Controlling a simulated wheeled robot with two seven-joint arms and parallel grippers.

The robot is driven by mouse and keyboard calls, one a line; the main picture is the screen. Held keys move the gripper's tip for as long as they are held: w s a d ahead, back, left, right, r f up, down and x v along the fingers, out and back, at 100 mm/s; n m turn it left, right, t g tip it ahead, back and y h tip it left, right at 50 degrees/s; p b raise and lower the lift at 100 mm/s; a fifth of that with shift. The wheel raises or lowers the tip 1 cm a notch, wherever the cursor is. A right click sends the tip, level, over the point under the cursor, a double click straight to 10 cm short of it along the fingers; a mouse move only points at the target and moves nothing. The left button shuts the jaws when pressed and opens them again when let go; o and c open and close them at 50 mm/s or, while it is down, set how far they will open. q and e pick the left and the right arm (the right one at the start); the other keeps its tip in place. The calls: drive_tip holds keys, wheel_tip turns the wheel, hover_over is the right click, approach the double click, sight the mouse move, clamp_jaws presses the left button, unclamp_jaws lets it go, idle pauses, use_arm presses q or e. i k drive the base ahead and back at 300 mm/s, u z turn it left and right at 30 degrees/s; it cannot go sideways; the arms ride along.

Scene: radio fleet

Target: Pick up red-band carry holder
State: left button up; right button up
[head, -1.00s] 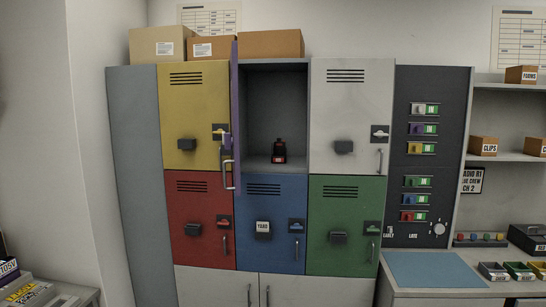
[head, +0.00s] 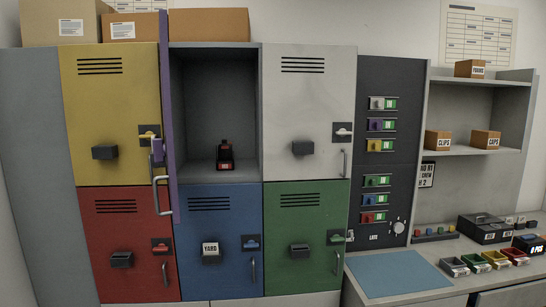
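A small dark holder with a red band (head: 225,158) stands upright on the floor of the open locker compartment (head: 213,82), top row middle. A small label shows at its base, too small to read. The compartment's purple door (head: 166,120) is swung open and seen nearly edge-on at the left of the opening. Neither of my grippers is in view.
Shut yellow (head: 112,110), white (head: 308,105), red (head: 128,230), blue (head: 222,240) and green (head: 306,255) lockers surround the opening. The purple door's handle (head: 161,195) juts outward. To the right are a dark switch panel (head: 380,100) and a counter with a blue mat (head: 397,273).

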sight(225, 155)
drive_tip(key=u, duration=0.1)
drive_tip(key=i, duration=0.9)
drive_tip(key=u, duration=0.5)
